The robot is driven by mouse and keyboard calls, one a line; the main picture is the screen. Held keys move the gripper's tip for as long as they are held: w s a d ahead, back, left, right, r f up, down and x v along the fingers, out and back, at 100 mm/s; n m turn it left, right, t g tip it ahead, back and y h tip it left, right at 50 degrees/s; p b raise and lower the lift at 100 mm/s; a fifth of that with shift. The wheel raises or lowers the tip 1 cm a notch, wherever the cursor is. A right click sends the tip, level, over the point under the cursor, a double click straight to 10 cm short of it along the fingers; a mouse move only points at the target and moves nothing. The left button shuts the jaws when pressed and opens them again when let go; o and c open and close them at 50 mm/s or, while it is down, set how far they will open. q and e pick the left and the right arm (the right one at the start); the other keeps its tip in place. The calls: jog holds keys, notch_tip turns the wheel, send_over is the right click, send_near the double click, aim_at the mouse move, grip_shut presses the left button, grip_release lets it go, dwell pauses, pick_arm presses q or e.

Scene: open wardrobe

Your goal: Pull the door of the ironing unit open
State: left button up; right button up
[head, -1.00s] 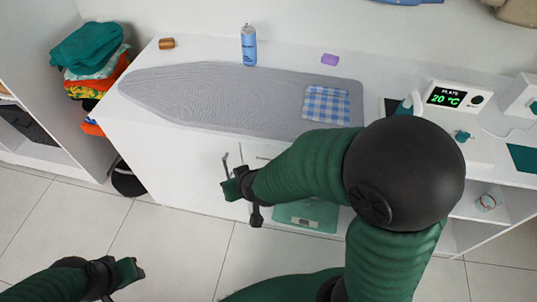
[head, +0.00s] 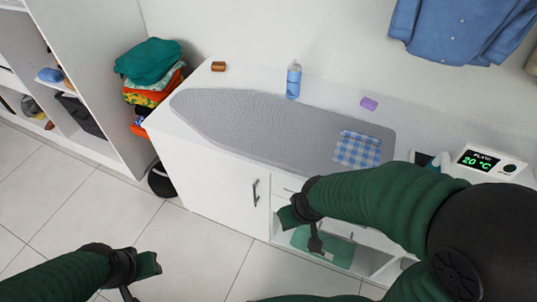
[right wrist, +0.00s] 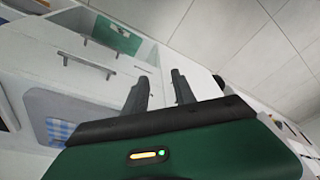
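The ironing unit (head: 190,150) is a white cabinet with a grey ironing board (head: 260,120) on top. Its door (head: 215,185) looks shut, with a dark vertical handle (head: 256,192) near its right edge. My right gripper (head: 303,228) is to the right of and slightly below the handle, apart from it. In the right wrist view its two fingers (right wrist: 160,85) stand apart with nothing between them; I cannot make out the door handle there. My left gripper (head: 140,280) is low at the left over the floor, only partly visible; its opening is unclear.
Drawers with a bar handle (right wrist: 88,65) and an open shelf holding a green scale (head: 325,247) are right of the door. A checked cloth (head: 358,150) and a spray bottle (head: 293,80) are on top. Folded clothes (head: 150,75) stand at left. Floor before the door is clear.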

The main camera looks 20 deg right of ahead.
jog(key=shift+m, duration=0.4)
jog(key=f+b, duration=0.1)
jog(key=d+f+b, duration=0.1)
jog(key=f+b, duration=0.1)
jog(key=shift+w+d+f+b, duration=0.35)
jog(key=shift+b, duration=0.05)
jog(key=c, duration=0.5)
jog(key=w+f+b, duration=0.1)
jog(key=f, duration=0.1)
jog(key=w+d+f+t+b, duration=0.1)
jog(key=f+b, duration=0.1)
jog(key=w+f+m+t+b, duration=0.1)
jog(key=shift+w+d+f+b, duration=0.1)
jog(key=shift+d+f+b, duration=0.15)
jog(key=shift+f+b, duration=0.15)
grip_shut()
jog(key=m+t+y+b, duration=0.5)
jog(key=m+t+b, duration=0.75)
jog(key=b, duration=1.65)
send_over(262, 193)
jog(key=s+a, duration=0.1)
jog(key=s, duration=0.2)
notch_tip(262, 193, down, 14)
jog(key=shift+f, duration=0.2)
jog(key=shift+f+m, duration=0.1)
jog(key=shift+m, duration=0.15)
